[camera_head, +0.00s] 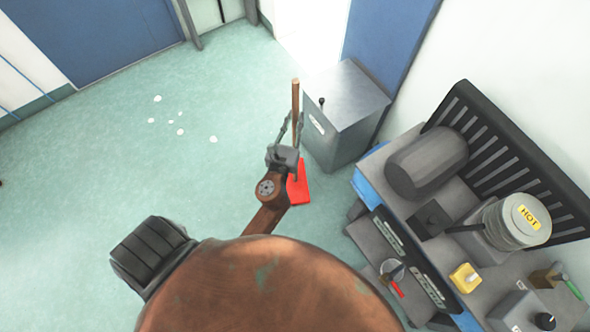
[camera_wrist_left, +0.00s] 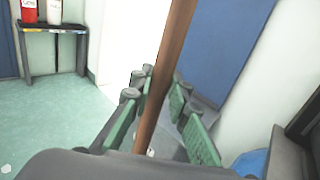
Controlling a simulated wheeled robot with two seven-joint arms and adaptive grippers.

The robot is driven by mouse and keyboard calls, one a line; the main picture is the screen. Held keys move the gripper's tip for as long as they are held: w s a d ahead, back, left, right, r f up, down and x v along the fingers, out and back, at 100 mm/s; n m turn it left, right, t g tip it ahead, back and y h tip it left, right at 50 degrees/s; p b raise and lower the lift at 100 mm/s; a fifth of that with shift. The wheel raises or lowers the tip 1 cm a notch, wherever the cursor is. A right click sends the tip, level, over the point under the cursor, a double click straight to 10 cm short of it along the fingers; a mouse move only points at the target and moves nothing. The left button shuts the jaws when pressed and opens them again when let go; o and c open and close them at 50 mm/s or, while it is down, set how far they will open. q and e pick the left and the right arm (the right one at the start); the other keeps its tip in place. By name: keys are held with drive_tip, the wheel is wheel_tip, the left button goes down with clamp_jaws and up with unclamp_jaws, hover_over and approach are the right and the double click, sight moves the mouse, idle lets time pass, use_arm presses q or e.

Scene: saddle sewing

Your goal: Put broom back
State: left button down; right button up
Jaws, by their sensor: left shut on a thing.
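The broom has a brown wooden handle (camera_head: 295,100) and a red head (camera_head: 299,187). My left gripper (camera_head: 290,132) is shut on the broom's handle, beside the grey cabinet. In the left wrist view, the handle (camera_wrist_left: 168,70) rises between the green-padded fingers of my left gripper (camera_wrist_left: 156,112). The red head shows just past my left wrist, partly hidden by it; whether it touches the floor is unclear. My right gripper is not in view.
A grey cabinet (camera_head: 345,110) stands right of the broom. A cluttered workbench (camera_head: 445,205) lines the right wall. White bits (camera_head: 180,131) lie scattered on the open green floor (camera_head: 90,190) to the left. The left wrist view shows a side table (camera_wrist_left: 55,28) with bottles.

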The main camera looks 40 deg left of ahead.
use_arm(q)
drive_tip(key=shift+w+a+f+y+b, duration=0.15)
drive_tip(key=shift+w+a+f+b, duration=0.1)
drive_tip(key=shift+w+f, duration=0.3)
drive_tip(key=shift+w+a+f+y+b, duration=0.15)
drive_tip(key=shift+w+a+f+b, duration=0.15)
drive_tip(key=shift+f, duration=0.3)
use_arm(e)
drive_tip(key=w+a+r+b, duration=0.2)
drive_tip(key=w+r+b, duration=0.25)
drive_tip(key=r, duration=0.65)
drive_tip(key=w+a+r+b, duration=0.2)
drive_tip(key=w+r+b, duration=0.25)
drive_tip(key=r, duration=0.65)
use_arm(q)
drive_tip(key=w+a+f+b, duration=0.2)
drive_tip(key=w+a+f, duration=0.7)
drive_tip(key=f, duration=0.4)
drive_tip(key=shift+x, duration=0.85)
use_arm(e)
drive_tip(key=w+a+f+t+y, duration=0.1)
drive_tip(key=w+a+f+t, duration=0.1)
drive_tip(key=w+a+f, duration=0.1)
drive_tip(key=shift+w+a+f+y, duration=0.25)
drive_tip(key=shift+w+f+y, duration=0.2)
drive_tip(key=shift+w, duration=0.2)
